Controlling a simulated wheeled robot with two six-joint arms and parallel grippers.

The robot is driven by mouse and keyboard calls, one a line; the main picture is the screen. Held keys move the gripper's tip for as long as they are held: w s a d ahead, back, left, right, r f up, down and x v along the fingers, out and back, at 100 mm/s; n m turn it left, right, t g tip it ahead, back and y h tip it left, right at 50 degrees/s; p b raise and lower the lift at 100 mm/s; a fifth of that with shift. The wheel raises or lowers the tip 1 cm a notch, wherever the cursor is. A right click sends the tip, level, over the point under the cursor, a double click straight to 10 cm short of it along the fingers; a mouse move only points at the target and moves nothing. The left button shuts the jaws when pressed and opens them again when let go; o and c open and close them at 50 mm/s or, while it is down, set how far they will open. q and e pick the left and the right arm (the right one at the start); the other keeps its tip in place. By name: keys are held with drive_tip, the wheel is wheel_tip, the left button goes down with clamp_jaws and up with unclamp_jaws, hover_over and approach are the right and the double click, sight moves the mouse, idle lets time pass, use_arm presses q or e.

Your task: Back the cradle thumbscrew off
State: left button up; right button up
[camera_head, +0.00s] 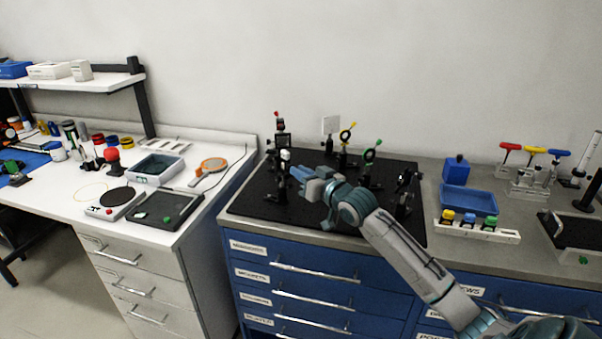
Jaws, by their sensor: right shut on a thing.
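My right gripper (298,172) reaches in from the lower right over the black breadboard (250,200). Its blue fingers are shut at a dark post-mounted holder (281,186) with a white top, on the left part of the board. The cradle thumbscrew is between or behind the fingers; it is too small and covered to make out. I cannot tell how far the screw is turned. My left gripper is not in view.
A blue tray (468,200) lies right of the board. A gap separates the white bench (60,205) at left.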

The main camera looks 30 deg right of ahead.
clamp_jaws()
use_arm(q)
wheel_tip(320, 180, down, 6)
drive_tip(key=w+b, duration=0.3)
drive_tip(key=b, duration=0.4)
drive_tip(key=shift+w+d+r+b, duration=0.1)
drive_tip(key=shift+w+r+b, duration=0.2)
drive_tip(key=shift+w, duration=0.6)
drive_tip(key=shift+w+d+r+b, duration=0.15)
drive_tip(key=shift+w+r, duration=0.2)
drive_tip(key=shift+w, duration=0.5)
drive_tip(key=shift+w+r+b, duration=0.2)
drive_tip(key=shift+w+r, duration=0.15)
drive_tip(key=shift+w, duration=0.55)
use_arm(e)
drive_tip(key=shift+w+n, duration=0.15)
drive_tip(key=shift+n, duration=15.45)
